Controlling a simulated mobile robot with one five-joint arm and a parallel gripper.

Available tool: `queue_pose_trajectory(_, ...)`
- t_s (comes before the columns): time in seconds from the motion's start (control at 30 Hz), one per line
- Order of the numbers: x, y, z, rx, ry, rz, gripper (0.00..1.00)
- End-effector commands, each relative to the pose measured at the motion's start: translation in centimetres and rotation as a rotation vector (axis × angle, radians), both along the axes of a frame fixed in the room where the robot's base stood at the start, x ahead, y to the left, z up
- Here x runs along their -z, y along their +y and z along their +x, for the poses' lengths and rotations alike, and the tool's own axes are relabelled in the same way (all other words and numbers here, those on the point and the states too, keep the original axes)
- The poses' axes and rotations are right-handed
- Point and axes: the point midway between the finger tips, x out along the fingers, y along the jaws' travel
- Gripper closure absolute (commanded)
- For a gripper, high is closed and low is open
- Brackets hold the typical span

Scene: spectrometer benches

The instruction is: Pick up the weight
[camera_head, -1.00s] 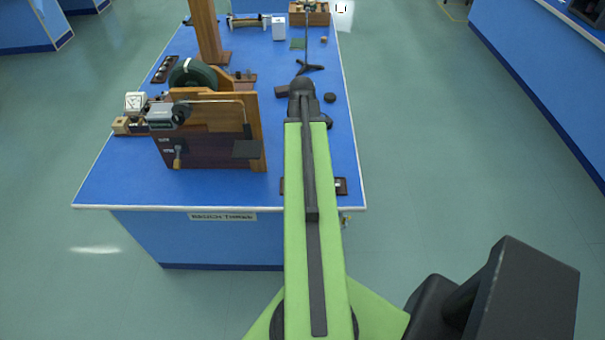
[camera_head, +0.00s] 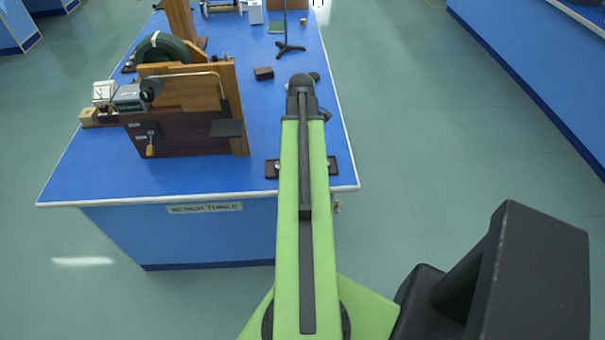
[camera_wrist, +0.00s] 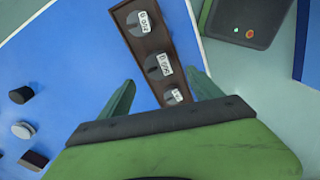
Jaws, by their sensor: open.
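In the wrist view, a dark wooden holder (camera_wrist: 150,43) carries round grey weights with white labels: one at the far end (camera_wrist: 138,26), a middle one (camera_wrist: 152,67) and a near one (camera_wrist: 170,98). The labels appear upside down and are hard to read; I cannot tell which weight is meant. My gripper (camera_wrist: 160,80) is open, its two green fingers on either side of the holder's near part in the picture, with nothing held. The holder also shows in the head view (camera_head: 272,169) at the bench's front edge, partly hidden by my arm.
The blue bench (camera_head: 90,180) carries a wooden apparatus with a dark wheel (camera_head: 190,110) at left, a small dark block (camera_head: 264,73) and a tripod stand (camera_head: 289,48) farther back. In the wrist view, a black cylinder (camera_wrist: 21,95) and a silver disc (camera_wrist: 22,131) lie left. Floor is open at right.

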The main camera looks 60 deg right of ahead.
Motion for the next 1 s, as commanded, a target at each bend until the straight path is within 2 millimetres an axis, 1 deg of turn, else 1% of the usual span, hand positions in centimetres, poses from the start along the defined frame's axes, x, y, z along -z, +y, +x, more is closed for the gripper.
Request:
queue_pose_trajectory(0.03, 1.0, 0.0, 0.0, 0.0, 0.0, 0.0, 0.26)
queue_pose_trajectory(0.17, 0.8, 0.0, 0.0, -0.001, 0.0, 0.0, 0.26)
queue_pose_trajectory(0.27, 1.4, 0.0, 0.0, -0.001, 0.0, 0.0, 0.26)
queue_pose_trajectory(0.37, 2.9, -0.2, 0.0, -0.001, 0.0, 0.0, 0.26)
queue_pose_trajectory(0.5, 5.5, -0.3, -0.1, -0.002, 0.0, 0.0, 0.26)
queue_pose_trajectory(0.57, 6.1, -0.3, -0.1, -0.002, 0.0, 0.0, 0.26)
queue_pose_trajectory(0.63, 6.3, -0.3, -0.1, -0.002, 0.0, 0.0, 0.26)
queue_pose_trajectory(0.8, 5.9, -0.3, -0.1, -0.002, 0.0, 0.0, 0.26)
queue_pose_trajectory(0.83, 5.9, -0.3, -0.1, -0.002, 0.0, 0.0, 0.27)
queue_pose_trajectory(1.0, 5.9, -0.3, -0.1, -0.002, 0.0, 0.0, 0.5)
